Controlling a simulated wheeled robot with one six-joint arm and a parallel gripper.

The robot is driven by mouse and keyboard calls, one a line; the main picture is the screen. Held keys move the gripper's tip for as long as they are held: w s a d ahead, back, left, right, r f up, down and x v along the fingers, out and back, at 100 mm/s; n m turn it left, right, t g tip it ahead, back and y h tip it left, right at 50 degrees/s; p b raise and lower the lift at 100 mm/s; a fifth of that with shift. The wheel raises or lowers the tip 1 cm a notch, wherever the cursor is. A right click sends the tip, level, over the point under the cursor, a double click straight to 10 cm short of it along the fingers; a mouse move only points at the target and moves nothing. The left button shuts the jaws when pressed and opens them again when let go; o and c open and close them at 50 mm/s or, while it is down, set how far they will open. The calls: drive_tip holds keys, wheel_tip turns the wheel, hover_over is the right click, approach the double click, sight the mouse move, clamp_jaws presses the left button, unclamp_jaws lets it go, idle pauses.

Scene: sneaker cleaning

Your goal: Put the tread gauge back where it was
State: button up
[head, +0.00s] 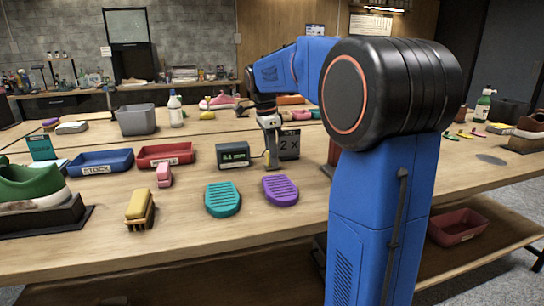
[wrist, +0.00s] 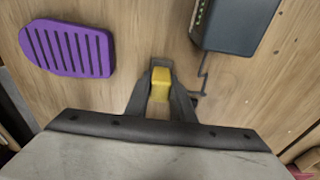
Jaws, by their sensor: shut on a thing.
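My gripper (head: 270,160) points down over the middle of the table, just right of a dark box with a lit green display (head: 233,155). In the wrist view my gripper (wrist: 160,88) is shut on a small yellow thing (wrist: 160,80), apparently the tread gauge. Its lower part is hidden between the fingers, and I cannot tell whether it touches the table. The dark display box also shows at the top right of the wrist view (wrist: 235,22), with a thin dark line like a cable running from it toward the gripper.
A dark "2 x" sign (head: 289,145) stands close right of my gripper. A purple sole-shaped pad (head: 281,190) and a teal one (head: 222,199) lie in front. A yellow brush (head: 140,208), a pink block (head: 164,175), a red tray (head: 165,154) and a blue tray (head: 100,163) are left.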

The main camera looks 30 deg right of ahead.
drive_tip(key=shift+f, duration=0.1)
drive_tip(key=o, duration=0.9)
drive_tip(key=r, duration=0.4)
drive_tip(key=a+r, duration=0.1)
drive_tip(key=r, duration=0.7)
drive_tip(key=shift+w+a+r, duration=0.1)
drive_tip(key=shift+w+a, duration=0.1)
